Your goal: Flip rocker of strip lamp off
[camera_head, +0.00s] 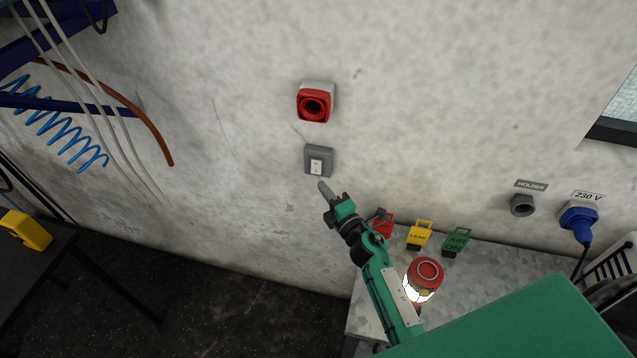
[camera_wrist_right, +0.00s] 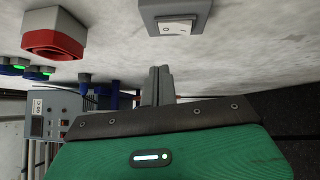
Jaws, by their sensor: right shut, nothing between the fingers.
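The rocker switch is a grey wall box (camera_head: 327,151) with a white rocker (camera_head: 316,166) in its face. In the right wrist view the box (camera_wrist_right: 150,14) is at the top and its white rocker (camera_wrist_right: 178,27) carries small dark marks; which side is pressed in I cannot tell. My right gripper (camera_head: 324,187) is shut and empty, its fingertips close below the rocker in the head view. Its closed fingers also show in the right wrist view (camera_wrist_right: 157,82), apart from the box in the picture. The strip lamp itself is not in view. My left gripper is not in view.
A red sounder (camera_head: 314,106) is on the wall above the switch. Below right, a metal table (camera_head: 490,272) bears a lit red-topped beacon (camera_head: 424,276) and red, yellow (camera_head: 419,236) and green tags. A blue plug (camera_head: 579,220) is at right.

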